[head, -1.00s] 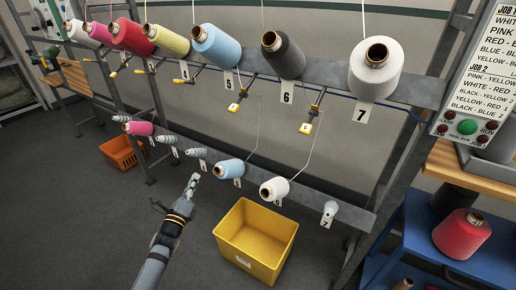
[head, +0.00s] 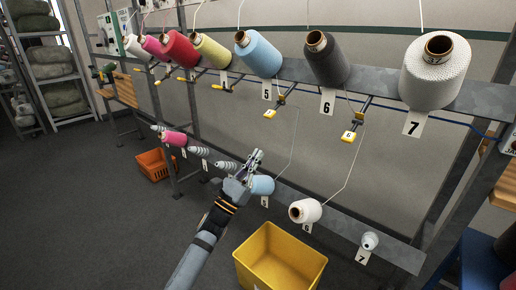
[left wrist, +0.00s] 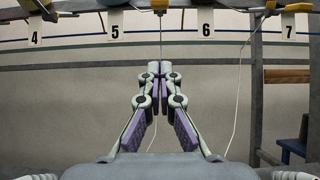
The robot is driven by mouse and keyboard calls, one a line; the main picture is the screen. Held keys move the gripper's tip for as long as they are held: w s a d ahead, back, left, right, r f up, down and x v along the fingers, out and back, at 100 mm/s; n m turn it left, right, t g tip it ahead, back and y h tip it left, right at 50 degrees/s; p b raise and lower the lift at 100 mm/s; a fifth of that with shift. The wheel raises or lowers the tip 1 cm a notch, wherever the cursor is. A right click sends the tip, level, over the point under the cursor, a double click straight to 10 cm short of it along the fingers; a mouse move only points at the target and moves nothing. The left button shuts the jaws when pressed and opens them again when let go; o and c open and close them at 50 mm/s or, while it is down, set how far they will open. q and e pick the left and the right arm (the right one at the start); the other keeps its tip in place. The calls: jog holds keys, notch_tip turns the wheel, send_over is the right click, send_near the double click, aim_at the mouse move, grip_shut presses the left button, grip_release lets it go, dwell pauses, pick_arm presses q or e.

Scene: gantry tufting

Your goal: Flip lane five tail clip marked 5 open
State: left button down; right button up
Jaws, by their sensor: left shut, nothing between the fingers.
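The lane five tail clip (head: 271,113) is a small yellow tab on a dark arm below the upper rail, just right of the 5 card (head: 266,90). I cannot read its mark or tell whether it is open. In the left wrist view a yellow clip (left wrist: 160,4) shows at the top edge, between the 5 and 6 cards, with a thread hanging below it. My left gripper (head: 255,155) is below the clip and apart from it, in front of the lower blue cone. Its fingertips (left wrist: 161,68) meet, shut and empty. My right gripper is out of view.
The yellow clip marked 6 (head: 349,136) hangs to the right. Blue (head: 260,55), dark grey (head: 327,60) and white (head: 436,72) cones line the upper rail (head: 385,82). Threads run down to the lower cones. A yellow bin (head: 280,262) stands on the floor.

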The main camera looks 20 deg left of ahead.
aim_at(274, 110)
pick_arm(q)
jog(key=w+d+r+p, duration=0.1)
jog(key=w+r+p, duration=0.3)
jog(key=r, duration=0.4)
jog(key=shift+w+d+r+p, duration=0.2)
jog(key=shift+w+d+p, duration=0.1)
jog(key=shift+p, duration=0.25)
